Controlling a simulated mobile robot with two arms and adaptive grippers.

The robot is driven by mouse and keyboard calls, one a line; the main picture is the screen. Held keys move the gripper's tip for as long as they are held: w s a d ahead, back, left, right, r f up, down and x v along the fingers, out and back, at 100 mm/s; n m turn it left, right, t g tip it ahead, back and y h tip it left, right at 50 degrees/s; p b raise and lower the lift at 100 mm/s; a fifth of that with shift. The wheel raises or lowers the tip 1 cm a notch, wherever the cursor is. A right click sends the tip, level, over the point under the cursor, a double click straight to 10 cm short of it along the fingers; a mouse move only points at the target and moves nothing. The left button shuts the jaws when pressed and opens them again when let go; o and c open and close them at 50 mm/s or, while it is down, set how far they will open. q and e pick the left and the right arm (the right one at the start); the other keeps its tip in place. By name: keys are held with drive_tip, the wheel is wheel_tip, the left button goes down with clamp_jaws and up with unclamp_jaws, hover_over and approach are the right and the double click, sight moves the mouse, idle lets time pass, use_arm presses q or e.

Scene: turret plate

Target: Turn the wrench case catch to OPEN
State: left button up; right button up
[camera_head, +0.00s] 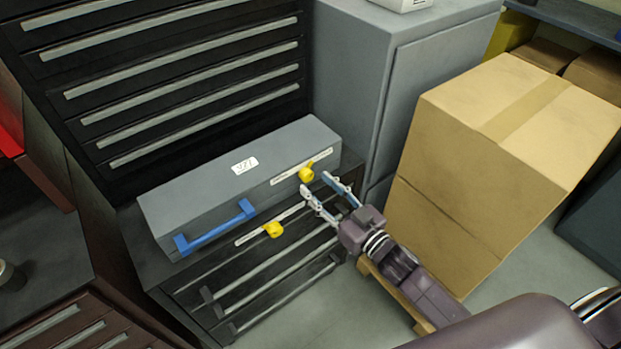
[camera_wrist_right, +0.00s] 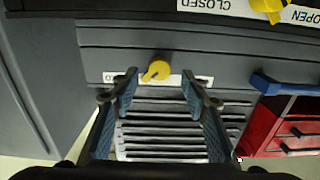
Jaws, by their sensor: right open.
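The grey wrench case (camera_head: 215,185) lies on a dark drawer cabinet, with a blue handle (camera_head: 215,228) on its front. Its yellow catch (camera_head: 306,174) sits on a white label strip near the right end. In the right wrist view, which is upside down, the catch (camera_wrist_right: 156,70) shows between my fingers, its narrow end towards lower left. The fingers hide most of that strip's lettering. My right gripper (camera_head: 317,183) is open, its fingertips in front of the catch, on either side of it in the wrist view; contact cannot be told. My left gripper is not in view.
A second yellow knob (camera_head: 272,230) is on the cabinet front below the case; its CLOSED and OPEN label (camera_wrist_right: 208,4) reads upside down in the wrist view. A grey locker (camera_head: 350,80) and a cardboard box (camera_head: 490,150) stand to the right. A black drawer unit (camera_head: 180,75) stands behind.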

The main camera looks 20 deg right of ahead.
sight(309, 177)
drive_tip(key=shift+x, duration=1.75)
drive_tip(key=shift+c, duration=1.1)
clamp_jaws()
